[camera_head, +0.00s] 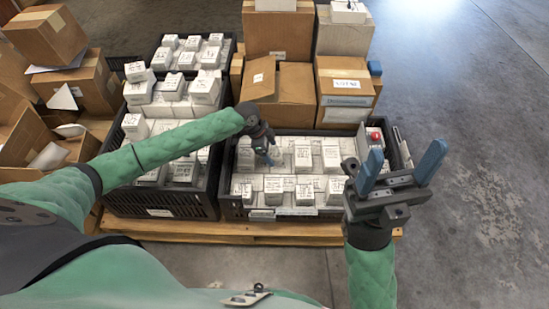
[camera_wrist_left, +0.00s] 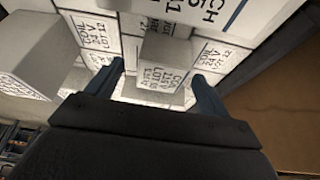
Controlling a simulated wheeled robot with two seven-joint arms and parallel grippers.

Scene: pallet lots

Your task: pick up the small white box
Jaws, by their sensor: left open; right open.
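Several small white boxes with black lettering stand in the right black crate (camera_head: 230,205). My left gripper (camera_head: 267,157) is open over the left back part of this crate, pointing down. In the left wrist view, one small white box (camera_wrist_left: 163,72) stands between the spread fingers of the left gripper (camera_wrist_left: 159,72), lettered face toward the camera. I cannot tell whether the fingers touch it. In the head view the gripper partly hides the boxes below. My right gripper (camera_head: 404,172) is open and empty, raised at the right, fingers pointing up.
Left black crates (camera_head: 160,204) hold more white boxes. Brown cartons (camera_head: 282,95) stand behind the right crate, and open cartons (camera_head: 40,140) lie at left. A red round object (camera_head: 375,137) sits at the crate's right. Grey floor (camera_head: 480,200) at right is clear.

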